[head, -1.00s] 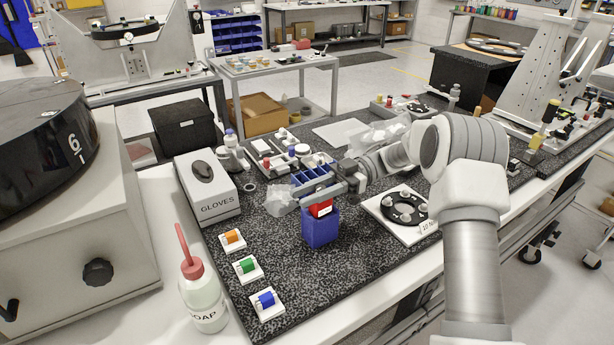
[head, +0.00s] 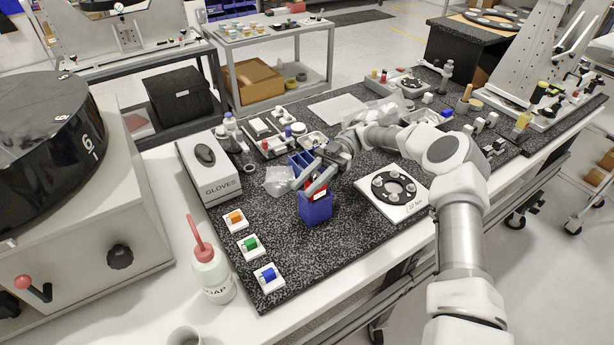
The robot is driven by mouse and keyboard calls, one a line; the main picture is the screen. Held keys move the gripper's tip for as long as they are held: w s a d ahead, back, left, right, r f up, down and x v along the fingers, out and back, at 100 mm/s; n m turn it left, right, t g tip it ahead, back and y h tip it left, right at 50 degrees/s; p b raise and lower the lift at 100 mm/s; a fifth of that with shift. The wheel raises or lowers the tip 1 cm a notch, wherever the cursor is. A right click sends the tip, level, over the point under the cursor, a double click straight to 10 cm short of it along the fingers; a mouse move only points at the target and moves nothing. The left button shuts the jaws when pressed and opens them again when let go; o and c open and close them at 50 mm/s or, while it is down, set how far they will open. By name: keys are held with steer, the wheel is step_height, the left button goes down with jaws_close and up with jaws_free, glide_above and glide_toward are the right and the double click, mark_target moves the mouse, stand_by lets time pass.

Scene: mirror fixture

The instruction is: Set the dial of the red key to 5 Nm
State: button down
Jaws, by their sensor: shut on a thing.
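The red key (head: 311,186) stands in a blue block-shaped holder (head: 317,211) on the dark speckled bench top, in the middle of the head view. Only its red upper part with a small white patch shows above the holder; the rest is hidden inside. My gripper (head: 311,181) is at the top of the key, reaching in from the upper right, and is shut on it. The fingers partly cover the key. The dial and its setting are too small to read.
A white plate with a black ring (head: 417,207) lies to the right. A soap bottle (head: 211,272) stands at front left. Blue bins (head: 301,161) sit just behind.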

steer(key=shift+h, duration=0.3)
stand_by(0.5)
steer(key=c, duration=0.6)
jaws_free()
